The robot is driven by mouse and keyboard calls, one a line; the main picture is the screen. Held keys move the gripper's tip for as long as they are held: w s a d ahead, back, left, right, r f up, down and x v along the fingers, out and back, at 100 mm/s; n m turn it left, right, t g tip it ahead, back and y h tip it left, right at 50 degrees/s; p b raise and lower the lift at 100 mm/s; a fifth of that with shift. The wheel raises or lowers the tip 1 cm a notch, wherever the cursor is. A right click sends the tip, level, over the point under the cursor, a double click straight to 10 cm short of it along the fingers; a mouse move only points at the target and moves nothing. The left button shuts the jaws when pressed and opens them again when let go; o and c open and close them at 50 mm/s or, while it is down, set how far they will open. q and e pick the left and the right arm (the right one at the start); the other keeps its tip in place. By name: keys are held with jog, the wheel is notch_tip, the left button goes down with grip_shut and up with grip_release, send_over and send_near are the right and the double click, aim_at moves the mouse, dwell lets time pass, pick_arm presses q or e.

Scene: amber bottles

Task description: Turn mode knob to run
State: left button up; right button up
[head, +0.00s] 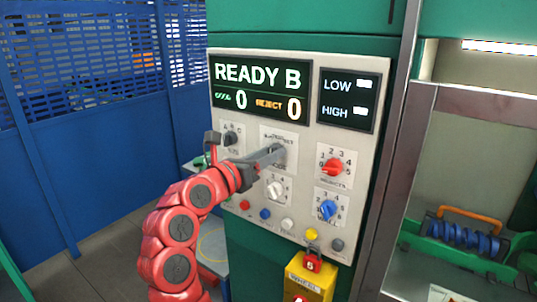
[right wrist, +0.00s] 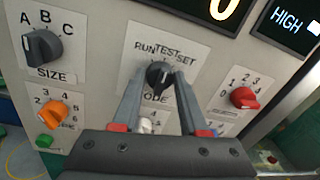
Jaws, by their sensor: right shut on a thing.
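The mode knob (right wrist: 158,74) is black and sits on a white plate (right wrist: 133,62) with RUN, TEST and SET printed above it. In the right wrist view its pointer seems to aim roughly up towards TEST, but the exact angle is hard to tell. My right gripper (right wrist: 158,84) is shut on the knob, one finger on each side. In the head view my right gripper (head: 275,154) reaches the panel (head: 305,142) from the left and its fingers mostly hide the knob. My left gripper is not in view.
Close by are the black size knob (right wrist: 42,47), an orange knob (right wrist: 52,115), a red knob (head: 332,167), a white knob (head: 275,190) and a blue knob (head: 327,210). The display (head: 262,90) above reads READY B. A yellow lock box (head: 310,275) hangs below.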

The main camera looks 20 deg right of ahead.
grip_shut()
jog(key=n+p, duration=0.2)
jog(key=n, duration=0.7)
jog(key=shift+t, duration=0.3)
jog(key=shift+f, duration=0.1)
dwell(0.4)
